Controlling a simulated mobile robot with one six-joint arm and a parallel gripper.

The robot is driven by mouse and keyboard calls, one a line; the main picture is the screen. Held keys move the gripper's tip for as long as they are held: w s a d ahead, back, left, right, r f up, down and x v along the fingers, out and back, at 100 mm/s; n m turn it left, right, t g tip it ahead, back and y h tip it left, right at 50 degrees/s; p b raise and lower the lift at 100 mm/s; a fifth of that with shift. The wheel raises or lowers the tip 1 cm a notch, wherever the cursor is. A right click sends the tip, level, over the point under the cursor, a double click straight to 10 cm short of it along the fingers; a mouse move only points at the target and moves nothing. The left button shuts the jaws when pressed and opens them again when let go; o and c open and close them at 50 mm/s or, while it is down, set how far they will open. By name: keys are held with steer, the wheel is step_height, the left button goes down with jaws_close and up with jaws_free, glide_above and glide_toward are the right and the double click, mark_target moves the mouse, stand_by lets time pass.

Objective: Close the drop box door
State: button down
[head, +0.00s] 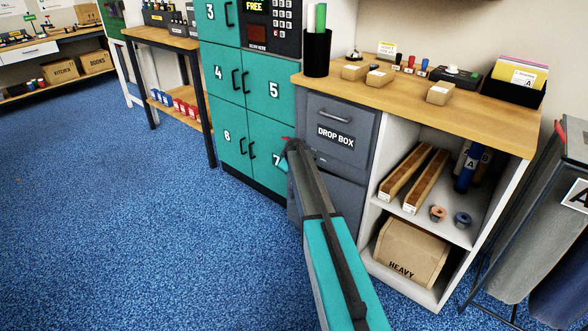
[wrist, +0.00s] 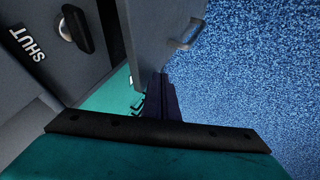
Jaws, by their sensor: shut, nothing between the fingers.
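The grey drop box front (head: 360,150) carries a "DROP BOX" label and a bar handle, under the wooden counter. A second grey panel (head: 345,199) is below it, partly hidden by my arm. In the wrist view a grey door panel (wrist: 155,35) with a bar handle stands out at an angle from a grey surface marked "SHUT" (wrist: 25,44), which has a black knob (wrist: 77,28). My gripper (head: 288,148) is shut and empty, just left of the drop box. In the wrist view its dark fingers (wrist: 160,90) end near the panel's lower edge; contact cannot be told.
Teal numbered lockers (head: 232,115) stand close on the left. White open shelves (head: 445,235) with long boxes, tape rolls and a heavy carton stand on the right. Small cartons and a pen cup (head: 317,55) are on the counter (head: 400,95). The blue carpet (head: 110,210) is clear at left.

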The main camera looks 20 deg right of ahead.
steer(key=shift+w+d, duration=0.4)
steer(key=shift+d, duration=0.1)
stand_by(0.3)
steer(key=s+a+r+p, duration=0.1)
steer(key=s+a+r, duration=0.4)
steer(key=s+r, duration=0.2)
steer(key=shift+s+a+r+p, duration=0.25)
steer(key=shift+s+r+p, duration=0.1)
steer(key=shift+r, duration=0.2)
stand_by(0.4)
